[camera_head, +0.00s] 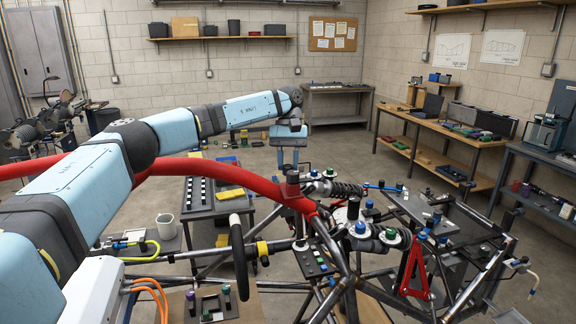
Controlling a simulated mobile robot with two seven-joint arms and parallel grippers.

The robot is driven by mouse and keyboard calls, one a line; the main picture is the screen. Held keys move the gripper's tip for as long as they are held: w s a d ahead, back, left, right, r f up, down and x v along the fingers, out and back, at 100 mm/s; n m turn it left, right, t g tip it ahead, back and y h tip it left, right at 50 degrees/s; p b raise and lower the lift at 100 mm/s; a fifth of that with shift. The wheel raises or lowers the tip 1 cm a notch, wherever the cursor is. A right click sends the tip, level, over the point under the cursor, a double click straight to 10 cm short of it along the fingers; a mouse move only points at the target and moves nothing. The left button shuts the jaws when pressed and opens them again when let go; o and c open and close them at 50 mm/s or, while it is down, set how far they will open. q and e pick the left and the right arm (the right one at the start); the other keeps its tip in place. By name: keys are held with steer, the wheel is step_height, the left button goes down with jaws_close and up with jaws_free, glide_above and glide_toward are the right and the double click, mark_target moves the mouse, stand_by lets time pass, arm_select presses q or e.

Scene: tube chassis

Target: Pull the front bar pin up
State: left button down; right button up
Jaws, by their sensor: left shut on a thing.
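The red front bar (245,181) curves from the left edge across the middle to the tube chassis (340,265). A dark upright piece on the bar (292,186) seems to be the front bar pin or its socket; it is too small to tell which. My left gripper (291,168) comes down from above at the end of the blue arm, directly over this piece. It is shut on what looks like the top of the pin. The fingertips and the grasped part are small and partly hidden. My right gripper is not in view.
A shock absorber (335,188) and a red triangular arm (412,268) lie to the right. A dark cart (207,211) stands behind the bar. Workbenches (437,139) line the right wall. Open floor lies behind the chassis.

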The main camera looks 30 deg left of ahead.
arm_select(q)
steer(key=c, duration=1.1)
jaws_free()
steer(key=shift+r, duration=0.25)
steer(key=shift+c, duration=0.2)
steer(key=shift+w+r, duration=0.2)
steer(key=shift+r, duration=0.05)
steer(key=p+v, duration=0.2)
steer(key=v, duration=1.1)
steer(key=shift+s, duration=0.15)
steer(key=shift+r, duration=0.15)
